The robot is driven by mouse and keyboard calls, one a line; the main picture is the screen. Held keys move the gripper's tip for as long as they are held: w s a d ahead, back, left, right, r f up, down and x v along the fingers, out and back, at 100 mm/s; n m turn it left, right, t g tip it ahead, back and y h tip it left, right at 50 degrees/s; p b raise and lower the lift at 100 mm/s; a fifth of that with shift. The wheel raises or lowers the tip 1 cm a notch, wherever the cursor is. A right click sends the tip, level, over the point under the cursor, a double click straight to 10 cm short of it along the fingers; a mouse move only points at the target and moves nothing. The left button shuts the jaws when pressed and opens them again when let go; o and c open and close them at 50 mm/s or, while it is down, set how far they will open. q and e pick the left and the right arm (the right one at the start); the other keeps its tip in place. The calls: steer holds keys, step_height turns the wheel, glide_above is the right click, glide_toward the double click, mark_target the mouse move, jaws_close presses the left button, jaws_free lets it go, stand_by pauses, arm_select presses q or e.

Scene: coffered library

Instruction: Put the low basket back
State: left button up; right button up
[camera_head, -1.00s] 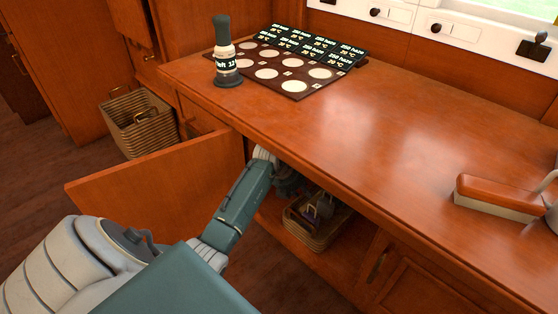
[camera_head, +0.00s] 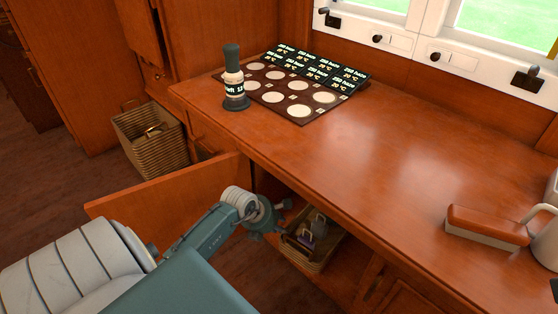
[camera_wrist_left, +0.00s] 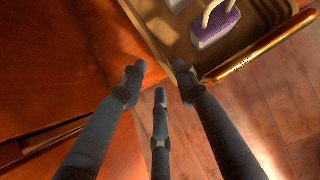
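The low basket (camera_head: 318,265) is a woven tan basket standing in the open lower cabinet beneath the counter. It holds a purple block with a pale handle (camera_head: 306,239) and another grey item. My left gripper (camera_head: 277,216) is at the cabinet opening, at the basket's left, and covers part of it. In the left wrist view the basket's near corner and golden rim (camera_wrist_left: 262,45) lie just beyond the fingertips, with the purple block (camera_wrist_left: 215,28) inside. The three dark fingers (camera_wrist_left: 160,78) are spread with nothing between them. My right gripper is not in view.
The cabinet door (camera_head: 165,185) stands open beside my left arm. A second, taller basket (camera_head: 150,140) stands on the floor at left.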

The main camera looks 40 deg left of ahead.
arm_select(q)
steer(key=o, duration=1.6)
steer(key=v, duration=1.2)
